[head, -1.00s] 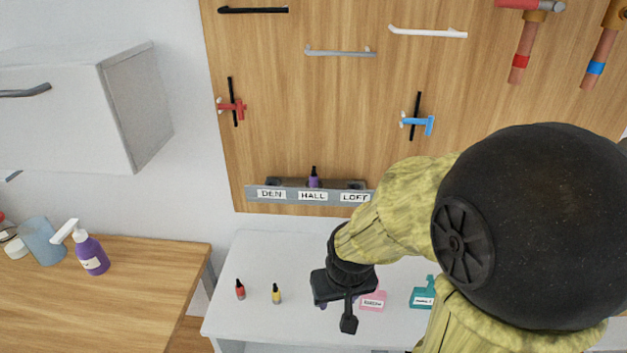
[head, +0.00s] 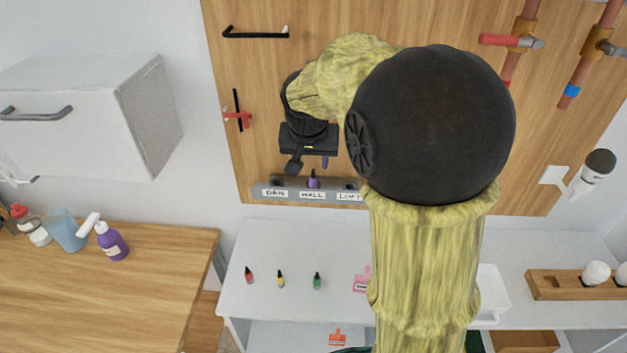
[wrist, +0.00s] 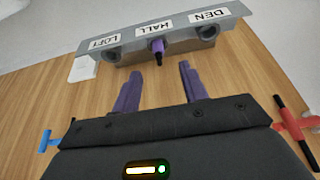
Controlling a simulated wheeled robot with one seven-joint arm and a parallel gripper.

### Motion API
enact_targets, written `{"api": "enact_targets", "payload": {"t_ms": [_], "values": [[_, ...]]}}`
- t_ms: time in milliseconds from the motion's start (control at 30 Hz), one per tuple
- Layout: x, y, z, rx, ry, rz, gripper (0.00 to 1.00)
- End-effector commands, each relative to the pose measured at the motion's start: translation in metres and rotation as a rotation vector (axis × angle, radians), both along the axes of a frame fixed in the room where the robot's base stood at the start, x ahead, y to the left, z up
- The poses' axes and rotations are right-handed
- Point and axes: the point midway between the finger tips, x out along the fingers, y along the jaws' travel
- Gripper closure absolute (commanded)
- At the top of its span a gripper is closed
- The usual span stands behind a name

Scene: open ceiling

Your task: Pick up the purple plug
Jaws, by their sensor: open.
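The purple plug (head: 313,180) sits in the middle HALL socket of the grey rail (head: 262,193) on the wooden board. In the wrist view the plug (wrist: 157,47) shows upside down at the top centre, its dark tip pointing toward me. My gripper (head: 309,163) is in front of the board, just above the rail in the head view. In the wrist view my gripper (wrist: 160,70) has its two purple fingers spread apart and empty. The plug is straight beyond the gap between them, not touching either finger.
The DEN and LOFT sockets beside the plug look empty. A red-handled fitting (head: 238,118) and a blue one (wrist: 47,141) are on the board at either side. Red (head: 249,275), yellow (head: 280,279) and green (head: 317,281) plugs stand on the white table below.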

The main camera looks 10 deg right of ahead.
Motion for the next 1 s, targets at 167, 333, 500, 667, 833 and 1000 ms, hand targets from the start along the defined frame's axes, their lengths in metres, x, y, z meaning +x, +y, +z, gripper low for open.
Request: {"api": "enact_targets", "payload": {"t_ms": [167,333,500,667,833,1000], "values": [[0.006,-0.002,-0.015,-0.001,0.004,0.0,0.57],[0.008,-0.003,-0.02,0.0,0.001,0.002,0.57],[0.008,-0.003,-0.02,0.0,0.001,0.002,0.57],[0.012,-0.006,-0.027,-0.001,0.005,-0.001,0.57],[0.023,-0.012,-0.044,-0.001,0.006,0.0,0.57],[0.03,-0.014,-0.063,0.0,0.002,0.0,0.57]]}}
